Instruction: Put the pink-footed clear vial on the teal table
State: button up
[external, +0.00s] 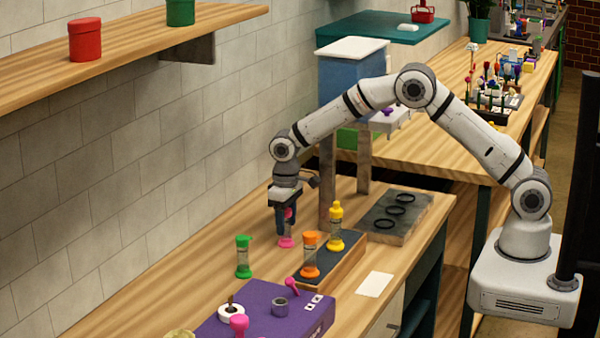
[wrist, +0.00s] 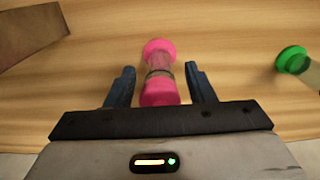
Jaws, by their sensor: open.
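The pink-footed clear vial (external: 286,241) stands on the wooden bench, mostly hidden by my gripper in the external view. In the wrist view the vial (wrist: 158,62) has pink ends and a clear middle with a dark band. My gripper (wrist: 160,68) is open, with one blue finger on each side of the vial and a visible gap on both sides. In the external view my gripper (external: 285,230) points down over the vial. The teal table (external: 385,27) is at the back, with a small white object and a red carrier on it.
A green-capped vial (external: 243,257) stands left of my gripper; it also shows in the wrist view (wrist: 292,60). Orange (external: 310,255) and yellow (external: 335,228) vials stand on a dark-topped block close to the right. A purple box (external: 265,312) is in front. A blue bin (external: 350,80) stands behind.

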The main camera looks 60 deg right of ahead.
notch_tip(320, 180, up, 12)
jog(key=shift+f+b, duration=0.15)
jog(key=shift+b, duration=0.85)
jog(key=shift+r, duration=0.3)
